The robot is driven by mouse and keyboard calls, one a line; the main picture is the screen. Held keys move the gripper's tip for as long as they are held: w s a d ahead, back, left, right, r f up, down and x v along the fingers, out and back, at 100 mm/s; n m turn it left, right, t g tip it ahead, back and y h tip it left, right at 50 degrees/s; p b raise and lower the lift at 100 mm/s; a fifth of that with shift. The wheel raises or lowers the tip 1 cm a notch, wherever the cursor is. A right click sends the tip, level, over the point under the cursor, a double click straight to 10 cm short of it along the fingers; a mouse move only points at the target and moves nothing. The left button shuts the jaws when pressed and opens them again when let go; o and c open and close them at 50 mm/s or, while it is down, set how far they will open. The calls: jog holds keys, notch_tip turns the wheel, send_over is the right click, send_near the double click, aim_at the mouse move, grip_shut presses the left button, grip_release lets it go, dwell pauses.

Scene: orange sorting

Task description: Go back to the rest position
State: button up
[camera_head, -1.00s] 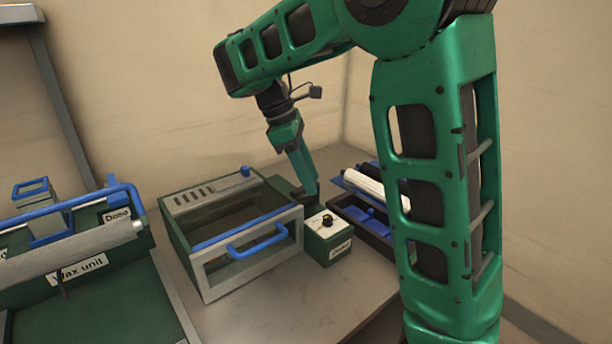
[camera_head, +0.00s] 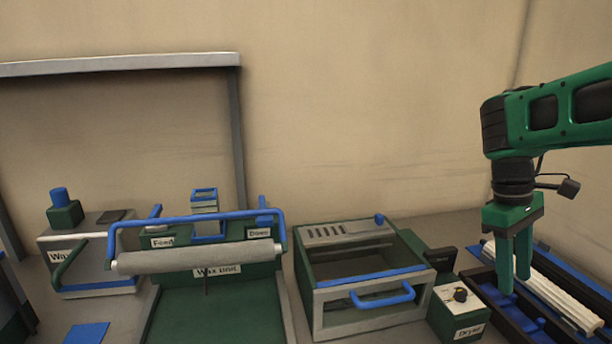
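My gripper (camera_head: 514,278) hangs at the right of the head view, pointing down over the dark tray (camera_head: 492,290) with blue pieces. Two green fingers show, close together with a narrow gap at most. I see nothing held between them, but whether they are open or shut is unclear. My green arm comes in from the right edge. The dryer control box (camera_head: 458,310), with a black knob on its white top, stands just left of the gripper.
A green drawer unit (camera_head: 309,262) with a blue handle stands left of the dryer box. Further left are the wax unit (camera_head: 262,254) with its roller and a grey wax box (camera_head: 90,245). A white roll (camera_head: 548,290) lies at the right. A wall closes the back.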

jog(key=s+f+m+t+y, duration=0.1)
jog(key=s+f+m, duration=0.2)
jog(key=s+m, duration=0.2)
jog(key=s+f+m+t+y, duration=0.1)
jog(key=s+f+m, duration=0.2)
jog(key=s, duration=0.9)
jog(key=m, duration=0.3)
jog(key=shift+s+d, duration=0.15)
jog(key=shift+d, duration=0.05)
jog(key=shift+f, duration=0.1)
